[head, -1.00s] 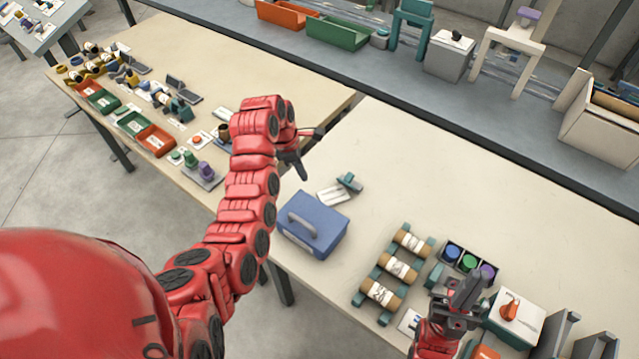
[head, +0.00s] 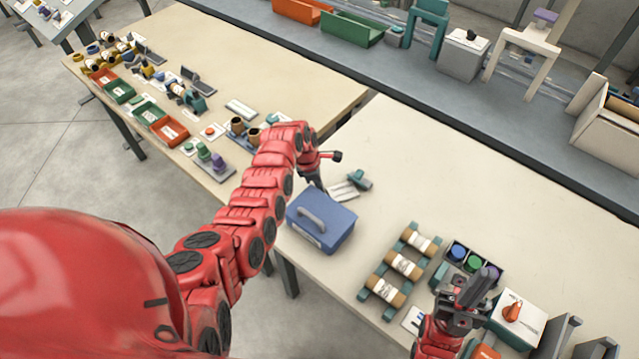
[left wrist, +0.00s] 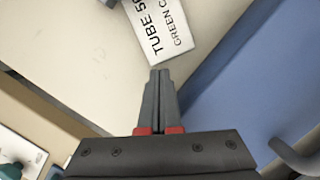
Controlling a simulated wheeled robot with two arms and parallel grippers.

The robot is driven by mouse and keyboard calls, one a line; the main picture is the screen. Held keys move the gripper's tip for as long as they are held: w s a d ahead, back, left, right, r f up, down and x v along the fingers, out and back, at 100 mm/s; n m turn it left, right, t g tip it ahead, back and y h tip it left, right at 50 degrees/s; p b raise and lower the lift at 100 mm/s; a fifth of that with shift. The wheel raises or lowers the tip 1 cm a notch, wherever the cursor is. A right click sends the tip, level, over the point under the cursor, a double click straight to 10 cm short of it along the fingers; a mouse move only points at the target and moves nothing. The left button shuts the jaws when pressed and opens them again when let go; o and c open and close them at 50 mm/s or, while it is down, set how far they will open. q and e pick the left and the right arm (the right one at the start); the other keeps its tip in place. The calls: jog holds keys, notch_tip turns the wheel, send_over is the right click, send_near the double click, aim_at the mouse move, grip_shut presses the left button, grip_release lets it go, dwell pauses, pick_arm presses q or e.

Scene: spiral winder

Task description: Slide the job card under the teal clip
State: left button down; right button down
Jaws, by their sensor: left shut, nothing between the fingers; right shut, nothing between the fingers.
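The white job card (head: 342,192) lies on the near-left part of the right-hand table. The teal clip (head: 359,179) sits at its upper right; I cannot tell whether the card's edge is under it. In the left wrist view the card (left wrist: 158,28) shows printed text, "TUBE" and "GREEN". My left gripper (head: 319,184) points down just left of the card, between it and the table edge. In the left wrist view its shut fingertips (left wrist: 160,72) are just short of the card's lettered end, with nothing between them. My right gripper (head: 487,279) is shut and empty at the lower right.
A blue box (head: 321,219) with a handle stands close in front of the card. A rack of tubes (head: 403,264) and a tray with coloured round pieces (head: 473,258) lie near my right gripper. The table beyond the clip is clear.

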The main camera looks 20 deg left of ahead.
aim_at(343, 192)
pick_arm(q)
jog(key=shift+w+d+f+b, duration=0.1)
jog(key=shift+w+d+b, duration=0.15)
jog(key=shift+d+b, duration=0.3)
jog(key=shift+w+d+f+b, duration=0.1)
jog(key=shift+w+d+b, duration=0.15)
jog(key=shift+d, duration=0.45)
jog(key=shift+d+r, duration=0.1)
jog(key=shift+d, duration=0.05)
